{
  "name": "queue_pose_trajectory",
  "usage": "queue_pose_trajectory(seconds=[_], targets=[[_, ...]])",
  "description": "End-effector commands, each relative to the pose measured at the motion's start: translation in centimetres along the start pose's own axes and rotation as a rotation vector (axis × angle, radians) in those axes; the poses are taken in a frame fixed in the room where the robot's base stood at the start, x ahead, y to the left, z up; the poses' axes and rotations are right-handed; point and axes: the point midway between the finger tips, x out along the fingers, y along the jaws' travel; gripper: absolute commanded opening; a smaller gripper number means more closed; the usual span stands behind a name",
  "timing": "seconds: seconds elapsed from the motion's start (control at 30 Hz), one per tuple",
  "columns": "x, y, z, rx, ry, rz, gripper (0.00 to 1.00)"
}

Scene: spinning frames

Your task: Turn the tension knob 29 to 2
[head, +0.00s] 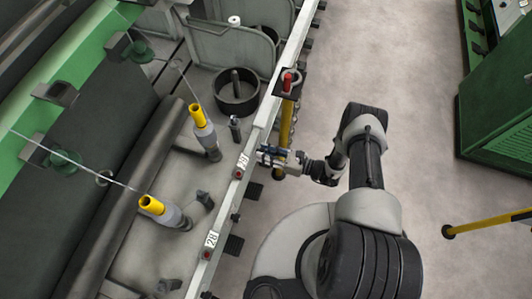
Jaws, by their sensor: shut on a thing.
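My gripper (267,155) reaches in from the right to the outer side of the pale machine rail, beside the upper number label (242,161), which looks like 29 but is small and tilted. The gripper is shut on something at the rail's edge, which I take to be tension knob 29. The jaws hide the knob, so its setting and pointer cannot be read. A lower label (212,240) on the same rail seems to read 28.
Black blocks (254,193) stick out along the rail below the gripper. A red knob (288,80) on a dark plate and a yellow post (286,122) stand just above it. Yellow-topped bobbins (204,130) are inside the machine. Grey floor (400,60) is open to the right.

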Motion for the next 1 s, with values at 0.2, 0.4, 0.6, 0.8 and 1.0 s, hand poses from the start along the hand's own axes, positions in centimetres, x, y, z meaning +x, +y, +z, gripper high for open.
queue_pose_trajectory(seconds=[0.2,0.4,0.6,0.8,1.0], targets=[[-0.03,-0.2,0.09,0.202,0.015,0.015,0.03],[-0.03,-0.24,0.11,0.376,0.029,0.031,0.03],[-0.02,-0.29,0.12,0.516,0.039,0.042,0.03],[-0.02,-0.28,0.09,0.61,0.046,0.05,0.03],[-0.02,-0.3,0.08,0.658,0.05,0.054,0.03]])
